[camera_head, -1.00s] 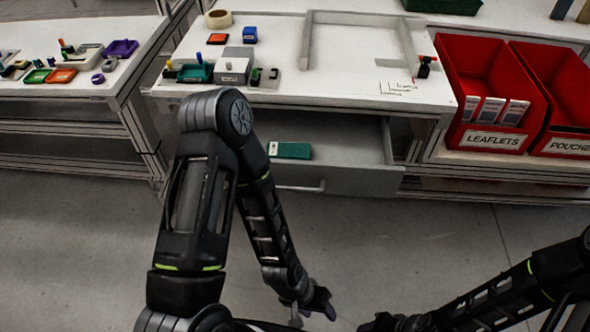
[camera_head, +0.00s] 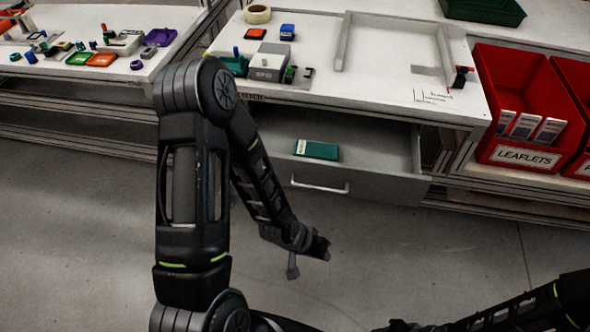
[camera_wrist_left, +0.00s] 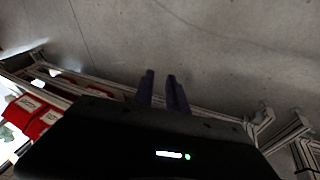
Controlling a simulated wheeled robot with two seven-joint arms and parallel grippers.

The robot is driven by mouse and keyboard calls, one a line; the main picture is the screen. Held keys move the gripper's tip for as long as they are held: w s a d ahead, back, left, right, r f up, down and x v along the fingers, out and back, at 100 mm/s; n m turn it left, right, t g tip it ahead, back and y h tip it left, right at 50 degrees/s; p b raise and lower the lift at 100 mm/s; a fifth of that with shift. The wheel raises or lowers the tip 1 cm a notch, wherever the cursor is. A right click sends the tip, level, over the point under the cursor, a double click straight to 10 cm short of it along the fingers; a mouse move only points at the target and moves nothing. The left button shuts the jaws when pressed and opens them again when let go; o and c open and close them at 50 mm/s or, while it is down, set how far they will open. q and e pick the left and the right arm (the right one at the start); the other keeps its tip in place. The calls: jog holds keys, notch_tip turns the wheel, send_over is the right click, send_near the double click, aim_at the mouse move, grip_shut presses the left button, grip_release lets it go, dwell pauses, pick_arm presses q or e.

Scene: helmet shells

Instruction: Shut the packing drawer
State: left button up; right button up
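The packing drawer (camera_head: 378,186) stands pulled out under the worktable, its inside visible from above. Its bar handle (camera_head: 320,188) is on the front panel. A green box (camera_head: 318,150) with a white end lies inside. My left gripper (camera_head: 321,248) is in front of and below the handle, apart from it, over the floor. In the left wrist view its two fingers (camera_wrist_left: 160,82) stand a little apart with nothing between them. My right gripper (camera_head: 398,326) is at the bottom edge, mostly cut off, and its opening cannot be told.
The worktable (camera_head: 390,85) holds stamps, tape and a grey frame. Red bins (camera_head: 518,110) stand at its right. Another table (camera_head: 120,70) with small parts stands at left, a frame gap between them. The grey floor (camera_head: 420,260) before the drawer is clear.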

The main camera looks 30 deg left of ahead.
pick_arm(q)
jog(key=shift+m+t, duration=0.8)
jog(key=shift+t, duration=0.1)
jog(key=w+a+r, duration=0.4)
jog(key=a+r, duration=0.1)
jog(key=shift+w+a, duration=0.25)
jog(key=shift+a, duration=0.05)
jog(key=shift+c, duration=0.8)
jog(key=w+a+r+m, duration=0.1)
jog(key=a+r, duration=0.1)
jog(key=w+a+r+m+t, duration=0.1)
jog(key=a+r, duration=0.1)
jog(key=a, duration=0.1)
jog(key=w+a+r+m, duration=0.1)
jog(key=a+r+m, duration=0.1)
jog(key=r, duration=0.1)
jog(key=shift+w+a+r+t+y+p, duration=0.1)
jog(key=shift+a+t+y+p, duration=0.2)
jog(key=shift+t+y+p, duration=0.1)
grip_shut()
jog(key=s+a+r+m, duration=0.2)
jog(key=a+r+m, duration=0.2)
jog(key=m, duration=0.5)
jog(key=shift+s+a+r+g, duration=0.25)
jog(key=shift+s+a+g, duration=0.1)
jog(key=shift+a, duration=0.35)
